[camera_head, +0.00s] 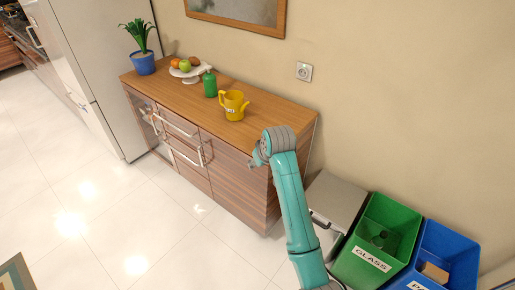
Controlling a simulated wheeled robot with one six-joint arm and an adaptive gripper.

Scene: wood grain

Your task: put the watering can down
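A yellow watering can (235,108) stands upright on the wooden top of the sideboard (185,94), near its front edge. Nothing is touching the can that I can see. The end of my arm is in front of the sideboard, below and to the right of the can and apart from it in the picture. My gripper (256,160) shows only as a small dark shape there, partly hidden by the wrist. Its fingers are too small to tell open from shut.
A white fruit stand (185,73) and a blue plant pot (143,64) are farther left. The sideboard's right end is clear. Green (398,219) and blue (462,245) bins stand at the right. Open tiled floor (120,215) lies left.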

